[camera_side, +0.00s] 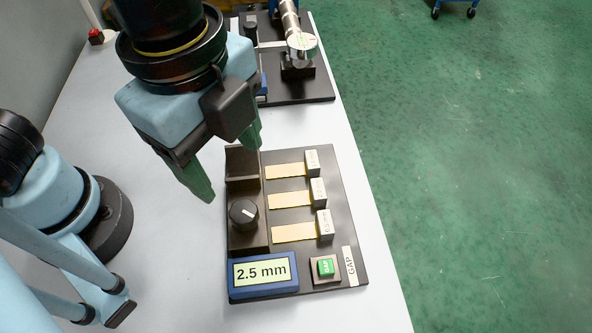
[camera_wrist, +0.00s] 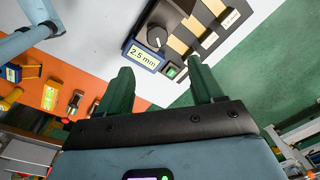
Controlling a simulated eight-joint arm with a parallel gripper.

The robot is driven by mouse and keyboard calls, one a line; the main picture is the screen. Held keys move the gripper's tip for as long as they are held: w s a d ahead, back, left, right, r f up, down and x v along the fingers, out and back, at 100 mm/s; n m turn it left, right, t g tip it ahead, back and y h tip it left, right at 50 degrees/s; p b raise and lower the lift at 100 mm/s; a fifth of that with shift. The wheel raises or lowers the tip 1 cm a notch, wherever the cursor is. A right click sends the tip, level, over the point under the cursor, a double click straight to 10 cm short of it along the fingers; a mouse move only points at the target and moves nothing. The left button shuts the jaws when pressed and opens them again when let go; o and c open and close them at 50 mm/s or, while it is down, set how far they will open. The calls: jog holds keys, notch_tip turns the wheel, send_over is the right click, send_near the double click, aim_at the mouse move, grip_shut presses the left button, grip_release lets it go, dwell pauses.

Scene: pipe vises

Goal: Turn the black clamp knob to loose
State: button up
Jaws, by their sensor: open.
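A round black knob (camera_side: 243,212) with a white pointer line sits at the left of the near board, which is marked GAP. Its pointer slants to the upper right in the side view. It also shows in the wrist view (camera_wrist: 156,36). A second, small dark knob-like part (camera_side: 250,27) stands on the far board beside a metal pipe; its setting is too small to read. I cannot tell which one is the clamp knob. My gripper (camera_side: 232,170) has two green fingers, spread apart and empty, above the near board's left edge. The wrist view shows both fingers (camera_wrist: 158,72).
The near board (camera_side: 350,220) carries a blue display (camera_side: 264,272) reading 2.5 mm, a green button (camera_side: 326,267) and several brass strips with grey blocks. The far board (camera_side: 312,90) holds the pipe (camera_side: 290,18). Bare white table lies between the boards.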

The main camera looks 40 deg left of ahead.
aim_at(245, 213)
jog(key=f+m, duration=0.1)
jog(key=f, duration=0.5)
jog(key=f+m, duration=0.1)
jog(key=f, duration=0.4)
jog(key=shift+w+d+f+g, duration=0.2)
jog(key=shift+f+g, duration=0.1)
jog(key=shift+f, duration=0.1)
jog(key=shift+c, duration=0.3)
jog(key=c, duration=1)
